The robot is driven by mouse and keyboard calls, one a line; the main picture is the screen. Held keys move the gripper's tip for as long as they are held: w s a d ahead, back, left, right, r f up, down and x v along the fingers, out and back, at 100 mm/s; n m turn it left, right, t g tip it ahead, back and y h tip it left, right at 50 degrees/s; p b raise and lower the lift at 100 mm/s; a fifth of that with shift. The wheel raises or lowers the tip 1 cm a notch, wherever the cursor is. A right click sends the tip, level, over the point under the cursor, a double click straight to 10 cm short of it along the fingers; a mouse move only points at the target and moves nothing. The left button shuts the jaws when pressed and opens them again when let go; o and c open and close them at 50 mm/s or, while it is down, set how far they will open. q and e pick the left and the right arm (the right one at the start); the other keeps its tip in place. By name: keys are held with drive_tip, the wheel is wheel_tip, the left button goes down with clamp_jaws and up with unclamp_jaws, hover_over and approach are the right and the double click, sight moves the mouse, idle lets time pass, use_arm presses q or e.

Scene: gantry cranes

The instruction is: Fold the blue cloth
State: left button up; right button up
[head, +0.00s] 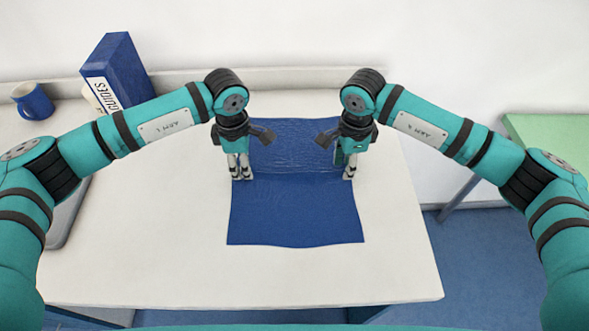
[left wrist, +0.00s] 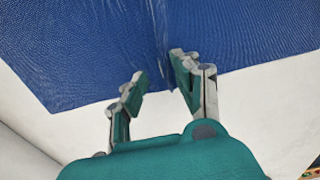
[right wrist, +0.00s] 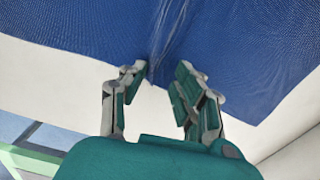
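The blue cloth (head: 295,212) lies spread on the white table, with a crease running across it between my two grippers. Its far part looks darker and wrinkled; its near part is smooth and flat. My left gripper (head: 239,173) points down at the cloth's left edge, at one end of the crease. My right gripper (head: 350,172) is at the right edge, at the other end. In the left wrist view (left wrist: 157,72) and the right wrist view (right wrist: 160,70) the fingers stand apart on either side of the crease. Whether they touch the cloth is unclear.
The white table (head: 150,240) is clear to the left and in front of the cloth. A blue mug (head: 33,102) and a blue binder (head: 122,72) labelled GUIDES stand at the back left. A green surface (head: 555,140) is at the far right, beyond a gap.

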use_arm(q)
drive_tip(key=shift+f, duration=0.15)
drive_tip(key=c, duration=0.5)
use_arm(e)
drive_tip(key=shift+s+f, duration=0.1)
drive_tip(key=shift+f, duration=0.05)
drive_tip(key=c, duration=0.5)
use_arm(q)
clamp_jaws()
use_arm(e)
clamp_jaws()
use_arm(q)
drive_tip(key=shift+s, duration=0.1)
use_arm(e)
drive_tip(key=shift+s+f, duration=0.1)
